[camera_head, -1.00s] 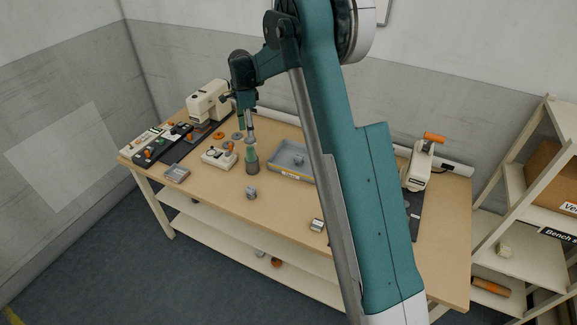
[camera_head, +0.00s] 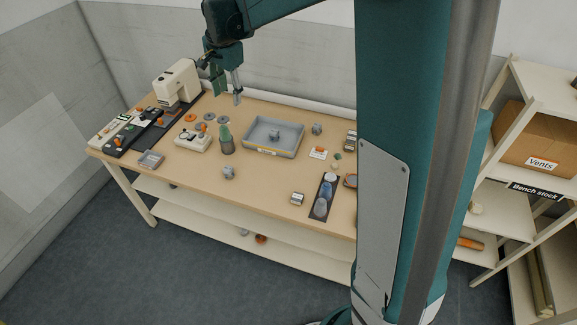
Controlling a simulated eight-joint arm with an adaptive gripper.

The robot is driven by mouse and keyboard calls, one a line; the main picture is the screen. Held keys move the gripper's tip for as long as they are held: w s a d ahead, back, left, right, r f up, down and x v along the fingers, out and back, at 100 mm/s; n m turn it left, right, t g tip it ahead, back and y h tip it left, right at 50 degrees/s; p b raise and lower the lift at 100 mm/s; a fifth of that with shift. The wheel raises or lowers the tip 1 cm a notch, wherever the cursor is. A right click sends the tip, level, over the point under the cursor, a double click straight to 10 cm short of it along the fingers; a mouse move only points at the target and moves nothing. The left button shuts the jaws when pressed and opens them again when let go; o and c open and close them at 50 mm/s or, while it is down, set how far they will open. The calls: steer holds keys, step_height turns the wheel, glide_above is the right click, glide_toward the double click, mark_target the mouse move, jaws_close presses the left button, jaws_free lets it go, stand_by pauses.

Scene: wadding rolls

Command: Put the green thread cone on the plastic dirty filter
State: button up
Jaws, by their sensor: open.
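The green thread cone (camera_head: 225,132) stands upright on the bench, left of the grey tray. A darker grey cylinder (camera_head: 227,147) is directly beneath it, and the cone appears to rest on or in it. I cannot tell for sure whether this cylinder is the plastic dirty filter. My gripper (camera_head: 228,94) is open and empty, above and apart from the cone, with its fingers pointing down.
The grey tray (camera_head: 258,149) holds a small grey part (camera_head: 274,135). A white device (camera_head: 192,139) is left of the cone. A sewing machine (camera_head: 178,82) is at the back left. Another small grey part (camera_head: 229,172) sits in front. The bench front centre is mostly clear.

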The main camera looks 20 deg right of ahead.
steer(key=s+d+r+n+t, duration=0.1)
steer(key=s+r+n, duration=0.15)
steer(key=s, duration=0.35)
steer(key=s+r+n, duration=0.1)
steer(key=s+r, duration=0.2)
steer(key=s, duration=0.2)
steer(key=s+d+f+n+t, duration=0.1)
steer(key=s+n, duration=0.3)
steer(key=s, duration=1.1)
steer(key=s+d+f+n+t, duration=0.1)
steer(key=s+n, duration=0.4)
steer(key=s, duration=1)
steer(key=shift+d+f+t, duration=0.2)
steer(key=shift+f+t, duration=0.5)
steer(key=shift+t, duration=0.4)
